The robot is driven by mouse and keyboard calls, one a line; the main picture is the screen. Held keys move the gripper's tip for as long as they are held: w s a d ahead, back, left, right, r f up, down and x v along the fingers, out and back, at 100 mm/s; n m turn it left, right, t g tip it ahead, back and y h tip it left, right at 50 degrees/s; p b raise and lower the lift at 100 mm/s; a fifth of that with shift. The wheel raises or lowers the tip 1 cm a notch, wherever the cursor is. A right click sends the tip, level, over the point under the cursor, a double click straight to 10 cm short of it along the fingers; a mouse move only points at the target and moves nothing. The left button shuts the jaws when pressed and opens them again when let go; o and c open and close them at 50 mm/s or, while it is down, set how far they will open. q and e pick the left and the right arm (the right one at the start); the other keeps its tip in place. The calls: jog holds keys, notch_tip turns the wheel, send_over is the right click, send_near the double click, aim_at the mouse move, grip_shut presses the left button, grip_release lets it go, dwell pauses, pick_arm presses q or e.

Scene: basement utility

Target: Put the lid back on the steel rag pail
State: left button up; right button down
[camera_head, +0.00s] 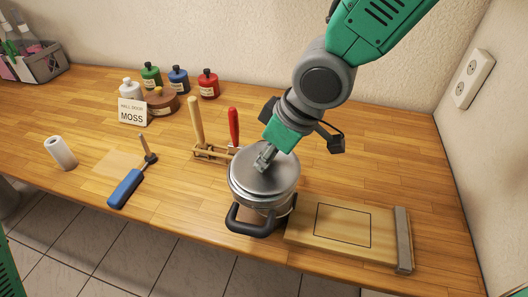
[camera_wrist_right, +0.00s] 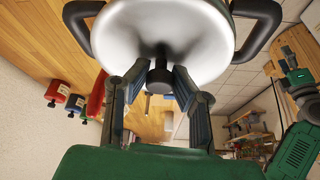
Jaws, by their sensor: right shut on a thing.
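The steel lid (camera_head: 250,177) is over the top of the steel rag pail (camera_head: 262,207) in the head view, roughly in line with it. I cannot tell whether the lid is seated on the rim or slightly above it. The pail stands near the front edge of the bench, with a dark handle (camera_head: 252,229) at its front. My right gripper (camera_head: 264,157) is shut on the lid's knob. In the right wrist view, its two fingers flank the black knob (camera_wrist_right: 159,76) below the shiny lid (camera_wrist_right: 160,30).
A wooden board (camera_head: 342,226) with a metal strip lies right of the pail. A tool rack (camera_head: 213,153) with upright handles stands behind left. A blue-handled tool (camera_head: 126,188), white roll (camera_head: 61,153), MOSS card (camera_head: 132,112) and several bottles are farther left. The bench's back right is clear.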

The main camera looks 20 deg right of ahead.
jog(key=shift+d, duration=0.1)
dwell(0.3)
jog(key=c, duration=1.3)
grip_release()
jog(key=shift+a, duration=0.3)
jog(key=o, duration=0.5)
jog(key=shift+c, duration=0.2)
